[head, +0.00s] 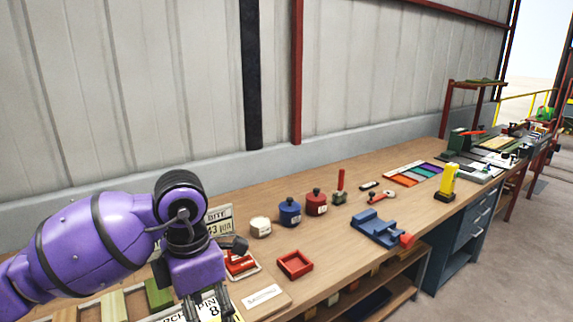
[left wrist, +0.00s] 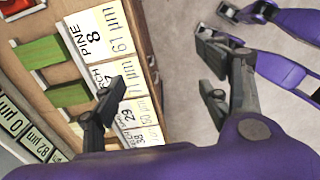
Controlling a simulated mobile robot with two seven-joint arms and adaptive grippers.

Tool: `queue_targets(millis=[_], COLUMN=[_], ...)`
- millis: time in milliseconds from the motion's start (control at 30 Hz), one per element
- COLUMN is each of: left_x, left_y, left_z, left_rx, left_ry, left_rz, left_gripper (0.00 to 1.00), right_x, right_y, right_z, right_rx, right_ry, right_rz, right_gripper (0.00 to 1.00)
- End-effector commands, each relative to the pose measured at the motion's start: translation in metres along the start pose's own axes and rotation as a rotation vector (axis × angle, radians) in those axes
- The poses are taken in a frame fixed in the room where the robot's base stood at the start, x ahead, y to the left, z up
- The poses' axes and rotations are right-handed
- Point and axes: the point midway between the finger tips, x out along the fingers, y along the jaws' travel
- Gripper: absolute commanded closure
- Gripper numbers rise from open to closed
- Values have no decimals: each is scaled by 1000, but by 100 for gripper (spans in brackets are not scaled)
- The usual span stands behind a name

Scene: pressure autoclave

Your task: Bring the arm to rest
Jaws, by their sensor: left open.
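My left arm (head: 95,245) comes in from the left of the head view, bent at the wrist over the near left end of the bench. My left gripper (head: 212,275) points down there, partly hidden behind its own wrist. In the left wrist view the left gripper (left wrist: 160,82) has its two dark fingers wide apart with nothing between them. Below it lie white labelled plates (left wrist: 97,38) along the bench edge, one reading "PINE 8". I cannot tell the gap between fingers and plates.
The wooden bench (head: 330,240) runs off to the right along a metal wall. A red tray (head: 294,264), white jar (head: 260,227), blue jar (head: 290,212), red jar (head: 316,203) and blue vise (head: 378,229) stand on it. Bare floor (left wrist: 185,60) shows beside the bench.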

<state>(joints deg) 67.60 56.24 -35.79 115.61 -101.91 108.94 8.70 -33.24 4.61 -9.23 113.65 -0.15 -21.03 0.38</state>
Motion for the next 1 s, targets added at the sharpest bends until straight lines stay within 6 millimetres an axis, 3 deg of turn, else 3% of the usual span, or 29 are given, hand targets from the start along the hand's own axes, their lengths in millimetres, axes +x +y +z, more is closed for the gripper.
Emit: queue_targets(millis=[100, 167, 300, 433, 533, 633, 767, 867, 900, 1000], left_x=[25, 35, 48, 35, 9, -14, -17, 13, 34, 92], left_y=[-41, -66, -135, -199, -224, -217, -169, -121, -103, -76], left_z=[14, 23, 46, 73, 94, 108, 108, 86, 72, 29], left_rx=[18, 21, -12, -132, -316, -572, -1010, -1419, -1600, -2020], left_ry=[-71, -121, -267, -458, -631, -802, -999, -1115, -1150, -1192], left_rz=[-165, -267, -559, -912, -1201, -1461, -1730, -1866, -1900, -1930], left_gripper=[31, 31, 31, 31, 31, 31, 31, 31, 31, 31], right_x=[-1, -2, -2, -1, -3, -6, -10, -11, -11, -12], right_y=[0, 0, -1, -3, -6, -7, -8, -8, -8, -8], right_z=[-1, -1, -8, -20, -24, -21, -17, -18, -20, -22], right_rx=[1, 1, 2, 1, 2, 4, 6, 4, 4, 1], right_ry=[0, -1, 7, 26, 30, 20, 9, 10, 11, 13], right_rz=[0, 1, -1, -7, -11, -14, -17, -18, -18, -19], right_gripper=[60, 60, 60, 60, 60, 60, 60, 60, 60, 60])
